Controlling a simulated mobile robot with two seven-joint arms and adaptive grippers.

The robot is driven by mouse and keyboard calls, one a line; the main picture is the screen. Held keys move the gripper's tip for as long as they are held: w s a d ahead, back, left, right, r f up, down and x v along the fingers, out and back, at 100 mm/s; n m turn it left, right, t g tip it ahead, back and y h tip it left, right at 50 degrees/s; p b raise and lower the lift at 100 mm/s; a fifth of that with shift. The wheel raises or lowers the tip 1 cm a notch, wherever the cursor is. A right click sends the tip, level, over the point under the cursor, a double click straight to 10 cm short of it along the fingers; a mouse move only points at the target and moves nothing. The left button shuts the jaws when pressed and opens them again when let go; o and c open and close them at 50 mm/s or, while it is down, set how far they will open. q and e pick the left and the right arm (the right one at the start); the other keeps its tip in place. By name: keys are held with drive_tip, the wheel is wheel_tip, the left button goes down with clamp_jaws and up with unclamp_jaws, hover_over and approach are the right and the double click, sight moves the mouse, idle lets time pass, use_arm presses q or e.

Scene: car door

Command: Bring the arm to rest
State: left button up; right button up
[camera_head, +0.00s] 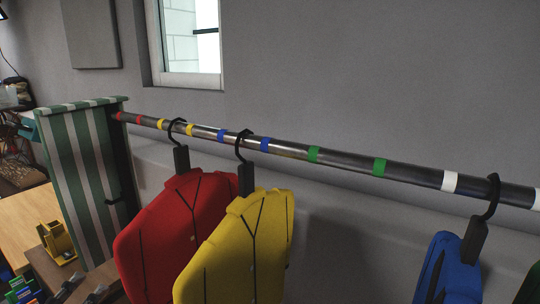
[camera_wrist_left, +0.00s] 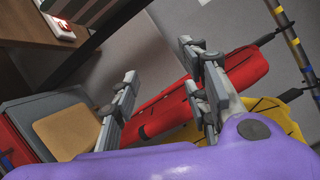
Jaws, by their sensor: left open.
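My left gripper (camera_wrist_left: 160,72) is open in the left wrist view, with its two grey fingers spread apart and nothing visible held between them. In the left wrist view the red piece (camera_wrist_left: 245,72) lies beyond the fingers; I cannot tell the exact gap. My right gripper is in neither view.
A metal rail (camera_head: 410,171) with coloured bands crosses the head view. The red, a yellow (camera_head: 245,245) and a blue piece (camera_head: 450,265) hang from it on black hooks. A green-striped panel (camera_head: 85,165) stands at its left end. A wooden table (camera_head: 22,225) is further left.

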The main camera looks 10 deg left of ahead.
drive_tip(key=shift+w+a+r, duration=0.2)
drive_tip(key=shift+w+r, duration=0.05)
use_arm(q)
drive_tip(key=s+d+f+n+g+y, duration=0.1)
drive_tip(key=s+d+f+n+g, duration=0.15)
drive_tip(key=f+n, duration=0.45)
drive_tip(key=s+d+f+n+g+y, duration=0.1)
drive_tip(key=s+f+n+g, duration=0.2)
drive_tip(key=f, duration=0.6)
drive_tip(key=s+d+f+n+g+y, duration=0.1)
drive_tip(key=s+d+f+n, duration=0.15)
drive_tip(key=f+n, duration=0.5)
use_arm(e)
drive_tip(key=shift+p, duration=0.4)
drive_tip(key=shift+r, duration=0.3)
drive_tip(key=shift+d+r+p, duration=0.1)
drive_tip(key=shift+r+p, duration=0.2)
drive_tip(key=shift+p, duration=0.15)
use_arm(q)
drive_tip(key=s+d+f+n+g+h, duration=0.1)
drive_tip(key=s+d+f+n+g, duration=0.1)
drive_tip(key=s+d+f, duration=0.3)
drive_tip(key=s+d+f+n+g+h, duration=0.2)
drive_tip(key=s+d+f, duration=0.3)
drive_tip(key=d, duration=0.7)
drive_tip(key=shift+s+d+f+n, duration=0.2)
drive_tip(key=shift+f+n, duration=0.15)
drive_tip(key=shift+f, duration=0.45)
